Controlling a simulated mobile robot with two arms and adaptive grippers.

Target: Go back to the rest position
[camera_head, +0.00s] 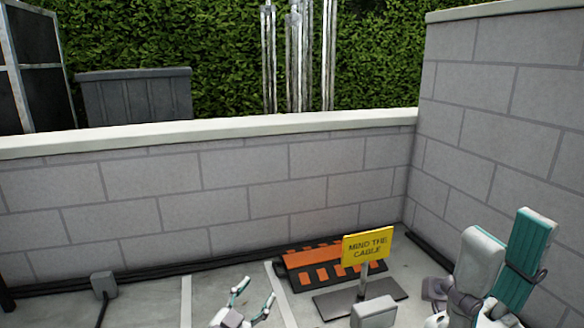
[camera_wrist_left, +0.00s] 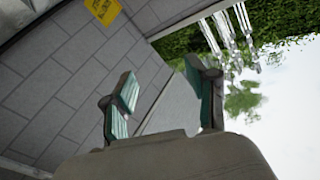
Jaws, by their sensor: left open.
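My left gripper (camera_head: 254,294) is at the bottom middle of the head view, with its two teal-padded fingers spread and nothing between them. In the left wrist view the fingers (camera_wrist_left: 165,95) also stand apart and empty. My right gripper (camera_head: 505,250) is large and close at the lower right of the head view. Its grey-backed finger and teal-padded finger point up and look apart, with nothing seen between them. Its base is partly cut off by the picture's bottom edge.
A yellow "MIND THE CABLE" sign (camera_head: 367,246) stands beside an orange and black cable ramp (camera_head: 312,268). A grey block wall (camera_head: 245,190) closes off the back, and another wall (camera_head: 500,110) the right. Small grey boxes (camera_head: 104,284) (camera_head: 374,312) stand low.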

